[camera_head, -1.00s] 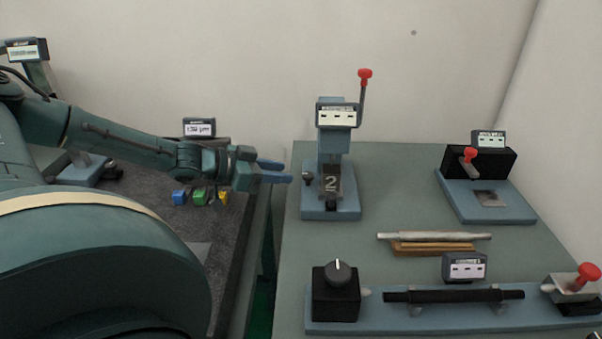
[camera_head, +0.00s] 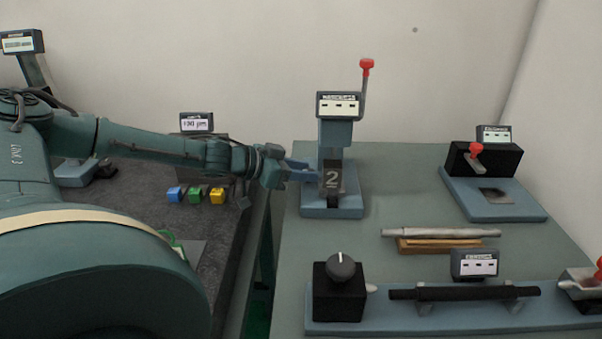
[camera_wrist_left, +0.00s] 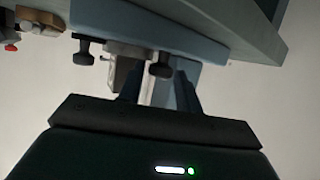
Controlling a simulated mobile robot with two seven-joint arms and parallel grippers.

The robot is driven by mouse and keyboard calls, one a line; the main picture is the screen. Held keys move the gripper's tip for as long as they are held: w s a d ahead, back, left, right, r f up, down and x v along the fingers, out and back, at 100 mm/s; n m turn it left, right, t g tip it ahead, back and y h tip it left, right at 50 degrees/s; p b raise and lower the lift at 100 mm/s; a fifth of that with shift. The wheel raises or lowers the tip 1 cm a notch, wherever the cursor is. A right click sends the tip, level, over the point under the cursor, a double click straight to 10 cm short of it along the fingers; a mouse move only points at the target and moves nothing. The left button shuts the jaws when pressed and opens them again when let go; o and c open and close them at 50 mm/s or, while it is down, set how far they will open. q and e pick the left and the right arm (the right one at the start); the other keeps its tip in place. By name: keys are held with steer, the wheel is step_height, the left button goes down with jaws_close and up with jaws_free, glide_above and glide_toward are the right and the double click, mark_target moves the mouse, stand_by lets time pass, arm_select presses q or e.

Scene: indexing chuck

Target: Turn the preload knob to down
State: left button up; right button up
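The central blue-grey unit (camera_head: 336,132) carries a dark block marked "2" (camera_head: 332,179) and a tall red-tipped lever (camera_head: 366,85). My left gripper (camera_head: 303,171) is at its left side, fingers pointing right, and covers the spot where a small dark knob showed earlier. In the left wrist view my fingers (camera_wrist_left: 160,92) are apart, with dark knob-like parts (camera_wrist_left: 82,52) and (camera_wrist_left: 160,66) close ahead; contact cannot be told. A larger black knob (camera_head: 341,266) with a white mark pointing up sits on a black box in front. No readable label says which is the preload knob. My right gripper is out of view.
A silver rod (camera_head: 440,233) lies on a wooden rest. A black bar (camera_head: 464,293) spans the front blue base. A unit with a red-tipped lever (camera_head: 476,151) stands at right. Small coloured blocks (camera_head: 195,195) sit on the left table.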

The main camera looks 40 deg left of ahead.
arm_select(q)
steer(key=c, duration=0.7)
steer(key=shift+o, duration=0.2)
steer(key=shift+a+f+m+b, duration=0.2)
steer(key=shift+m+b, duration=0.1)
steer(key=shift+b, duration=0.3)
steer(key=shift+w+f+g+h+b, duration=0.1)
steer(key=shift+g+h+b, duration=0.2)
steer(key=shift+h+b, duration=0.15)
steer(key=shift+m+h+b, duration=0.35)
steer(key=shift+m+b, duration=0.1)
steer(key=shift+m, duration=0.15)
steer(key=shift+a+r+m+g+h+b, duration=0.1)
steer(key=shift+r+m+g+h+b, duration=0.1)
steer(key=shift+m+g+h+b, duration=0.3)
steer(key=shift+r+g, duration=0.15)
steer(key=shift+g, duration=0.15)
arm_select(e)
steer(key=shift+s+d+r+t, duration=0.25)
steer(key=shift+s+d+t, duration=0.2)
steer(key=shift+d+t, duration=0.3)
arm_select(q)
steer(key=shift+h, duration=0.3)
